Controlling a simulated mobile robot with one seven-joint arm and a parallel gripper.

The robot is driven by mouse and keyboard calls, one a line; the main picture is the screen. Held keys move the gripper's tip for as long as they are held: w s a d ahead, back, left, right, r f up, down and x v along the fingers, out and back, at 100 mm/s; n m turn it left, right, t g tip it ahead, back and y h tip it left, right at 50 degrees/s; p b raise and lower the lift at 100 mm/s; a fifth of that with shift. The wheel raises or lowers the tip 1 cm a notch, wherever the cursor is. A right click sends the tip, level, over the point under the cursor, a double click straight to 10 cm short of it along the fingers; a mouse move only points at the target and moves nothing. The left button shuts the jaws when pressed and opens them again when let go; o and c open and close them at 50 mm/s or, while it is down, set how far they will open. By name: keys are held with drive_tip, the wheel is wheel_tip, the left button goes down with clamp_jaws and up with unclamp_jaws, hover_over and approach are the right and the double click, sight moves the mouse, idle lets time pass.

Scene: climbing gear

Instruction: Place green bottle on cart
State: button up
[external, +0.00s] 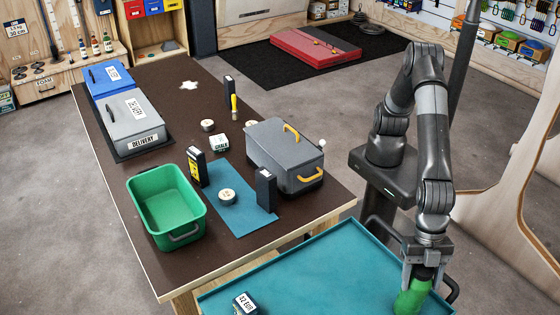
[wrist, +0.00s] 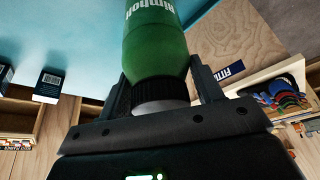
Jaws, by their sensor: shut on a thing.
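The green bottle (external: 411,297) is in my gripper (external: 426,268) over the right part of the teal cart (external: 320,268) in the external view. In the wrist view the green bottle (wrist: 155,45) shows white lettering and a black collar, with my gripper's fingers (wrist: 158,92) on both sides of its neck end. My gripper is shut on it. In the external view the bottle looks somewhat tilted. I cannot tell whether its lower end touches the cart's surface.
A small dark box with a white label (external: 245,303) is on the cart's left part. The brown table (external: 250,228) behind holds a green bin (external: 165,205), a grey case (external: 285,155) and several small boxes. The cart's middle is clear.

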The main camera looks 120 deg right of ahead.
drive_tip(key=o, duration=1.5)
drive_tip(key=shift+f, duration=0.1)
drive_tip(key=shift+v, duration=6.15)
drive_tip(key=shift+w, duration=0.15)
